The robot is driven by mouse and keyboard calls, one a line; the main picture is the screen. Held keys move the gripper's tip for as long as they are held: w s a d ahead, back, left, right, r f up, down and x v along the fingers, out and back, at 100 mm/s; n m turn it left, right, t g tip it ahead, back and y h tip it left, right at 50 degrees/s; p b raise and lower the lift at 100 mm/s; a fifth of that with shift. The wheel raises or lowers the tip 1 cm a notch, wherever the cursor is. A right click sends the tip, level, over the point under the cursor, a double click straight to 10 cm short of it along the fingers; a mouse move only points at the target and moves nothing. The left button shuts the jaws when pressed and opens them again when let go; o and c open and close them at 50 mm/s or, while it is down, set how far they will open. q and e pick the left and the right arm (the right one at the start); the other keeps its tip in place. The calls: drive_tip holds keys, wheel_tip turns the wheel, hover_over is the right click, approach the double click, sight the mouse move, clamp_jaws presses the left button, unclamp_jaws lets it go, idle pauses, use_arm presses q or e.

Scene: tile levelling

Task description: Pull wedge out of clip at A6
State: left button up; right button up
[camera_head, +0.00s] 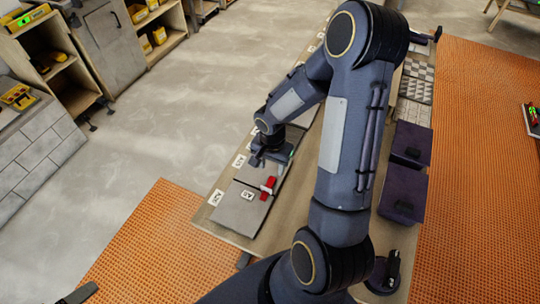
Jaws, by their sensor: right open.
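A red wedge (267,187) sits at the seam between grey tiles (240,212) on the long wooden bench. A small pale piece, perhaps its clip, shows beside it; whether the wedge is seated in the clip is too small to tell. Printed labels lie around it, including one on the near tile (247,195) and one at the bench edge (215,197); their text is hard to read. My right gripper (270,160) is open above the tiles, just beyond the wedge and apart from it.
Dark purple bins (411,143) stand on the bench right of my arm, with patterned tiles (416,90) beyond. Orange perforated mats (160,250) flank the bench. Shelves with yellow items (50,60) stand at the upper left. Open concrete floor lies between.

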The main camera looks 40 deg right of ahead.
sight(272, 179)
wheel_tip(272, 179, down, 7)
drive_tip(key=shift+r, duration=0.2)
drive_tip(key=shift+c, duration=0.4)
clamp_jaws()
idle(0.5)
